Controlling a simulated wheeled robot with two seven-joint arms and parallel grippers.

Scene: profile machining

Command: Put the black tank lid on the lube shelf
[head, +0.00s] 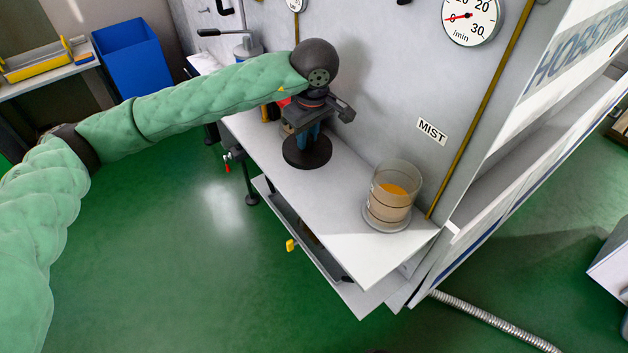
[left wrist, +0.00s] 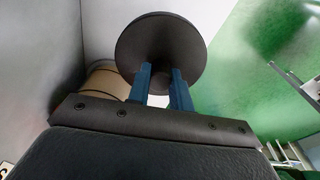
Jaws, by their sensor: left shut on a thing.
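The black tank lid (head: 307,156) is a round disc over the lube shelf (head: 345,215). I cannot tell whether it touches the shelf or hangs just above it. My left gripper (head: 308,136) points down and is shut on the lid's middle, with blue fingers. In the left wrist view the lid (left wrist: 160,40) shows as a dark disc beyond the finger tips (left wrist: 161,84); its grip is partly hidden between them. The clear tank (head: 391,193) with amber liquid stands to the right, without a lid on top. My right gripper is not in view.
The machine wall with a MIST label (head: 432,131), a dial gauge (head: 471,18) and a brass pipe (head: 480,112) rises behind the shelf. The shelf is clear between lid and tank. Below hangs an open drawer with a yellow handle (head: 291,245).

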